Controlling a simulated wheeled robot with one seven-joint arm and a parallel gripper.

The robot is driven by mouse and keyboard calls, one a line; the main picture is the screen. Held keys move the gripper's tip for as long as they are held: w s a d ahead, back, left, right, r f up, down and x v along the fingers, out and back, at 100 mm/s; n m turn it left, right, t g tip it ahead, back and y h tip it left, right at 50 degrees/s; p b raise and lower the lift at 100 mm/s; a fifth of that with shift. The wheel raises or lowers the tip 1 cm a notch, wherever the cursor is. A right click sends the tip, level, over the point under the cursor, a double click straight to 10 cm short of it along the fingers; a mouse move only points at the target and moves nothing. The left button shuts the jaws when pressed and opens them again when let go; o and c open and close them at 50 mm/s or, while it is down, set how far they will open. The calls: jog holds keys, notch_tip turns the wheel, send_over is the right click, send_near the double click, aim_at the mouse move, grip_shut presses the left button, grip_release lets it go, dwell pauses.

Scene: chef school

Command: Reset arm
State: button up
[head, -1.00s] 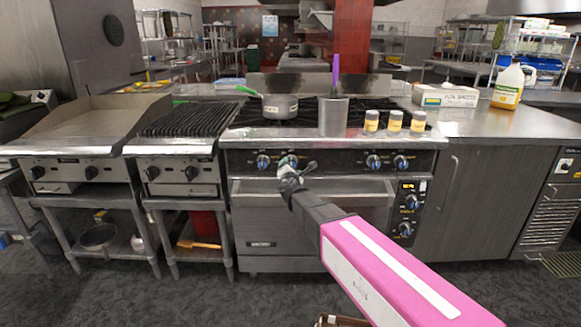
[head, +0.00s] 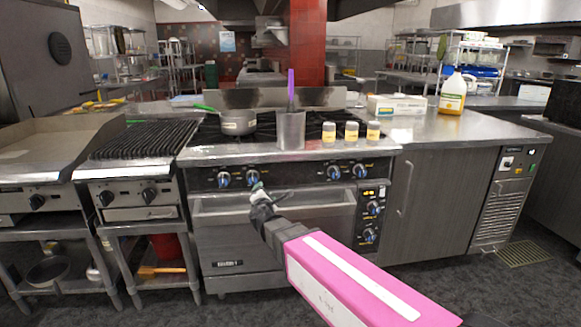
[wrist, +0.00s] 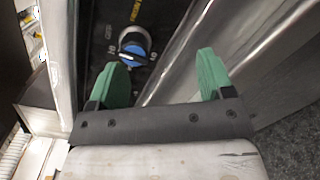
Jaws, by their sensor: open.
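My gripper (head: 258,190) is in front of the stove (head: 230,232), near its control panel and oven handle. In the wrist view my gripper (wrist: 163,80) has its two green fingers spread wide, with nothing held between them. A blue-and-black stove knob (wrist: 134,48) shows beyond the gap between the fingers; I cannot tell the exact distance. My pink arm reaches from the lower right of the head view toward the stove front.
On the stove top stand a pot (head: 238,122), a metal container (head: 291,130) with a purple-handled utensil, and several small jars (head: 352,131). A box (head: 397,105) and yellow jug (head: 452,93) stand on the right counter (head: 440,126). Dark floor in front is clear.

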jog(key=s+d+f+m+g+h, duration=0.1)
jog(key=d+f+m+g+h, duration=0.3)
jog(key=d, duration=0.5)
jog(key=d+f+m+g+h, duration=0.1)
jog(key=d+f+m, duration=0.2)
jog(key=d+m, duration=0.45)
jog(key=s+d+f+m+g+h, duration=0.1)
jog(key=d+f+m+g+h, duration=0.25)
jog(key=d, duration=0.75)
jog(key=s+d+f+m+g+y, duration=0.6)
jog(key=s+d+f+m+g, duration=0.3)
jog(key=s, duration=0.5)
jog(key=shift+d+f+m, duration=0.6)
jog(key=shift+d+m, duration=0.05)
jog(key=shift+m, duration=0.65)
